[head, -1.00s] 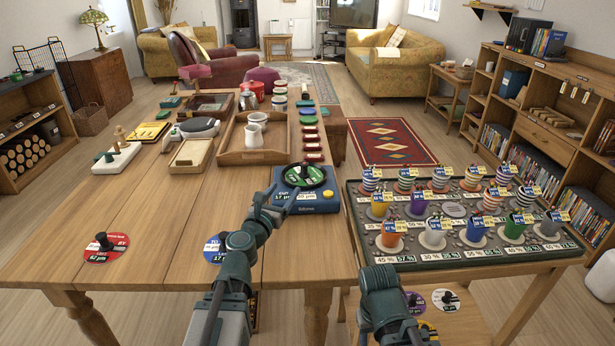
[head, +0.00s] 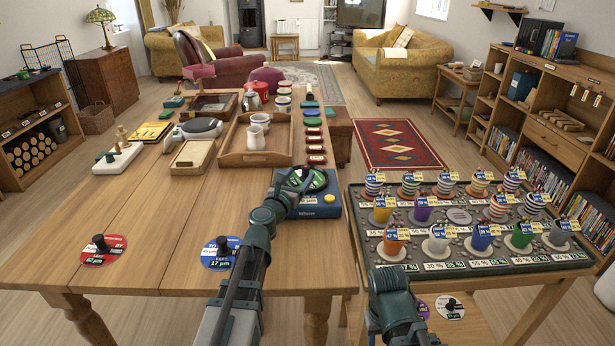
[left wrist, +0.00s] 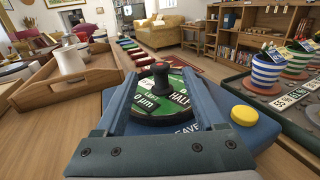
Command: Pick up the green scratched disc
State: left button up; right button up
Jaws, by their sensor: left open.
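The green disc (head: 318,180) with a black centre knob lies on a blue device (head: 318,205) with a yellow button, near the right edge of the wooden table. My left gripper (head: 290,182) is open at the disc and hides part of it. In the left wrist view, its two fingers (left wrist: 160,74) reach over the green disc (left wrist: 177,100), one on each side of the black knob (left wrist: 160,78). I cannot tell whether they touch it. Of my right arm, only a link shows at the bottom of the head view; its gripper is not visible.
A red disc (head: 104,250) and a blue disc (head: 221,253) lie on the front of the table (head: 160,225). A tray of striped and coloured cups (head: 470,265) stands to the right.

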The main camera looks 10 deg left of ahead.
aim_at(304, 170)
pick_arm(q)
jog(key=w, duration=0.3)
jog(key=shift+d, duration=0.15)
grip_shut()
